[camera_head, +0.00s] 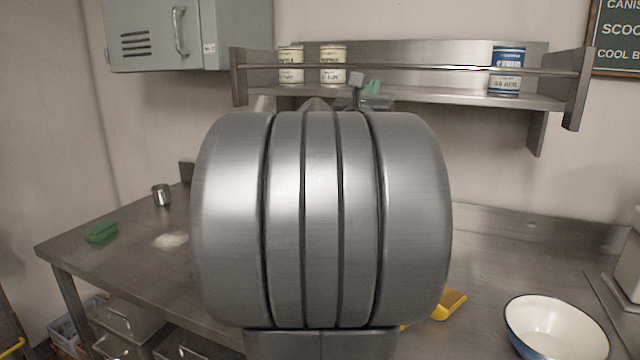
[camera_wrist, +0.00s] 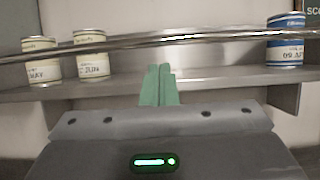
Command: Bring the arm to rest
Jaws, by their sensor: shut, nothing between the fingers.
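My gripper (camera_wrist: 160,84) shows in the wrist view as two green fingers pressed together, with nothing between them. It points toward the steel wall shelf (camera_wrist: 215,82) and its front rail. In the head view my own large grey arm link fills the middle and hides most of the arm behind it. Only a small green part of the gripper (camera_head: 372,89) shows above that link, in front of the shelf. I cannot tell how far the fingertips are from the rail.
Two cream cans (camera_head: 291,65) and a blue-and-white can (camera_head: 507,71) stand on the shelf. The steel table (camera_head: 110,262) carries a metal cup (camera_head: 161,195), a green object (camera_head: 101,232), a white powdery patch (camera_head: 170,240), a yellow object (camera_head: 449,304) and a white bowl (camera_head: 555,328). A cabinet (camera_head: 190,35) hangs left.

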